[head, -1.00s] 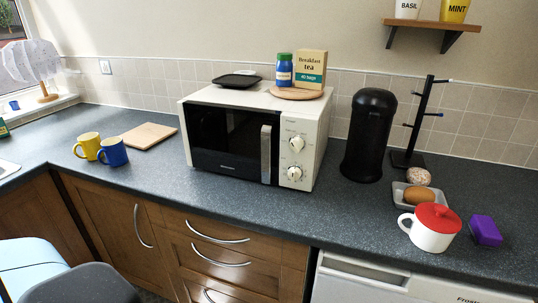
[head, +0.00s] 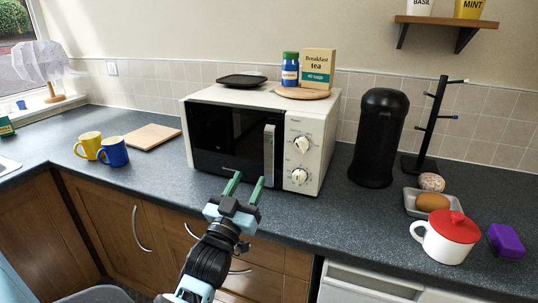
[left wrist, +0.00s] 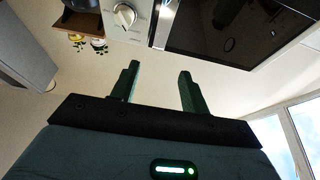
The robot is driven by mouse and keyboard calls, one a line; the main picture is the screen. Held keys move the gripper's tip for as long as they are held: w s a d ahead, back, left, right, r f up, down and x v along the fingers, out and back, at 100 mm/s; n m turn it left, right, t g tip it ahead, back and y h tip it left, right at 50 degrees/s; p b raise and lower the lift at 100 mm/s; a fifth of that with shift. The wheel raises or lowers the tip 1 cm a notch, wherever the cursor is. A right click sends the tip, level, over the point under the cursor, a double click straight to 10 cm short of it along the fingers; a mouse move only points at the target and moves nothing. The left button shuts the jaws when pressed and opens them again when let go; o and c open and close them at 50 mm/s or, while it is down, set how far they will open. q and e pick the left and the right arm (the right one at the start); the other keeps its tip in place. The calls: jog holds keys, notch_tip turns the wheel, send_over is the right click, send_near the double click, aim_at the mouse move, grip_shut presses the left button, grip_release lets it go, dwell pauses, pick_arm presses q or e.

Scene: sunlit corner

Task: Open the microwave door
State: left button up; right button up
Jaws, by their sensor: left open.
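The microwave (head: 313,155) stands on the counter with its dark glass door (head: 225,140) shut. Its upright silver handle (head: 269,155) is at the door's right edge, beside the two knobs. My left gripper (head: 245,184) is open and empty, with green fingers pointing at the microwave, in front of and below the handle. The left wrist view also shows the open fingers (left wrist: 157,80), with the handle (left wrist: 164,22) and a knob (left wrist: 124,16) beyond them. The fingers look apart from the handle. My right gripper is not in view.
A black plate (head: 241,81), a blue jar (head: 290,70) and a tea box (head: 318,68) on a round board sit on the microwave. Yellow and blue mugs (head: 113,152) stand left; a black canister (head: 377,138) stands right. The counter before the door is clear.

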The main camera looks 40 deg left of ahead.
aim_at(268, 155)
pick_arm(q)
jog(key=w+a, duration=0.1)
jog(key=w, duration=0.3)
jog(key=w+a, duration=0.1)
jog(key=w, duration=0.3)
jog(key=w+a, duration=0.1)
jog(key=w, duration=0.3)
jog(key=shift+w+r, duration=0.15)
jog(key=shift+r, duration=0.2)
jog(key=shift+w+a+r, duration=0.1)
jog(key=shift+w+r, duration=0.15)
jog(key=shift+w, duration=0.35)
grip_shut()
